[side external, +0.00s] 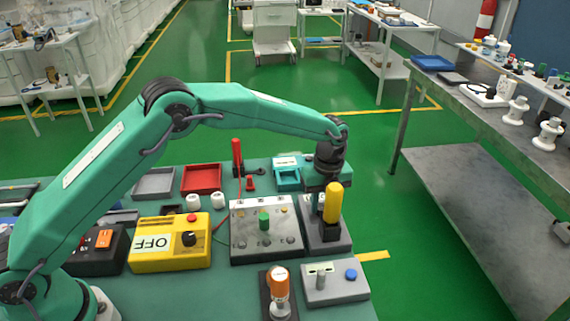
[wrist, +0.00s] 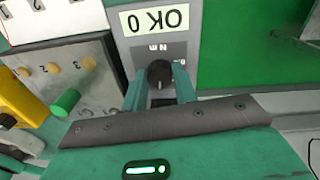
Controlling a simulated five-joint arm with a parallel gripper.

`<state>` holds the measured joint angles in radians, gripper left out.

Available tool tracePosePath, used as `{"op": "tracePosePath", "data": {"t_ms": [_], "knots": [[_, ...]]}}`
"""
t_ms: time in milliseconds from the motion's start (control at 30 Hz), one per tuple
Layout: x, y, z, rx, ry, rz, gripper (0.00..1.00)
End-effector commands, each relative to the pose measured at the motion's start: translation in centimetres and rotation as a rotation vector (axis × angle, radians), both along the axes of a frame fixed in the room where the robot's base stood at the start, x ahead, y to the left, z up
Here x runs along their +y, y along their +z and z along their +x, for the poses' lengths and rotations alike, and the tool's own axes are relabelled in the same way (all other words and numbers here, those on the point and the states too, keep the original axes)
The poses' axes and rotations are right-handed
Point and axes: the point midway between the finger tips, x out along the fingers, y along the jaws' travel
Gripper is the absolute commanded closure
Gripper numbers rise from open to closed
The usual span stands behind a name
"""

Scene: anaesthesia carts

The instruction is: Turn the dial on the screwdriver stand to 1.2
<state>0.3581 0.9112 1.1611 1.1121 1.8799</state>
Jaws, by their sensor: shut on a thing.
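The screwdriver stand (side external: 325,238) is a grey block at the front right of the green bench, with an upright yellow handle (side external: 332,203) on it. In the wrist view, the stand's grey panel (wrist: 132,49) has a pale plate with OK and 0 on it and Nm lettering. Below these is a black round dial (wrist: 159,73). My gripper (wrist: 159,88) has its two teal fingers on either side of the dial, shut on it. In the side view my gripper (side external: 322,182) is partly hidden behind the yellow handle. I cannot read the dial's setting.
Left of the stand is a silver panel (side external: 252,243) with a green knob (side external: 264,219). A yellow box (side external: 171,257) marked OFF stands further left. A teal holder (side external: 288,180) stands behind.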

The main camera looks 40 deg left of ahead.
Motion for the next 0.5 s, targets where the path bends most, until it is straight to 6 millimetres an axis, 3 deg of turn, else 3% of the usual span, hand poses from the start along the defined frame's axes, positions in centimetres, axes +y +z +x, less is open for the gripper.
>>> {"op": "tracePosePath", "data": {"t_ms": [500], "knots": [[-0.22,0.13,-0.15,0.003,-0.07,-0.002,0.95]]}}
